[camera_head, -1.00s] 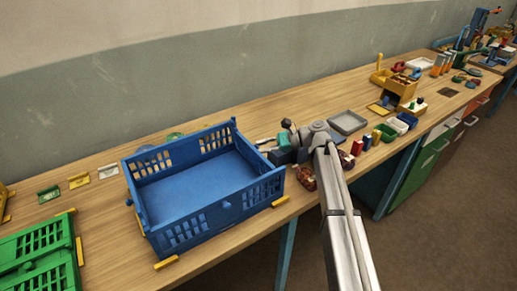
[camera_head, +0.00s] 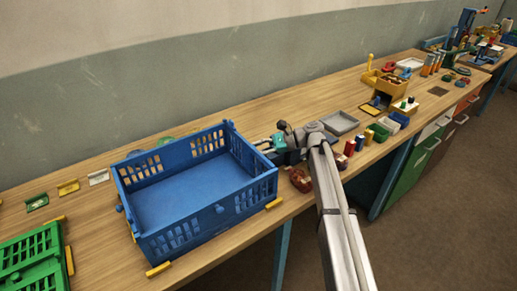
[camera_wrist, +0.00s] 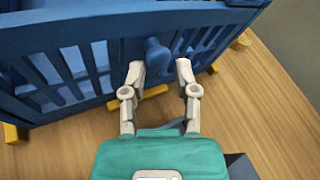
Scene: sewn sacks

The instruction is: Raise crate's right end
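The blue crate (camera_head: 190,232) sits on the wooden bench, with slotted walls and an empty floor. It looks level. In the wrist view its slotted end wall (camera_wrist: 75,40) fills the top, with a round blue knob (camera_wrist: 157,55) sticking out. My gripper (camera_wrist: 160,72) is open. Its two pale fingertips are just in front of the wall, one on each side of the knob; whether they touch it I cannot tell. In the head view my gripper (camera_head: 268,143) is at the crate's right end, its fingertips hard to make out.
Yellow blocks (camera_head: 159,269) lie at the crate's base. A green crate (camera_head: 35,250) stands at the lower left. A grey tray (camera_head: 341,122), small coloured containers and a yellow box (camera_head: 385,82) are to the right. Red-brown items (camera_head: 300,180) lie near the bench edge beside my arm.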

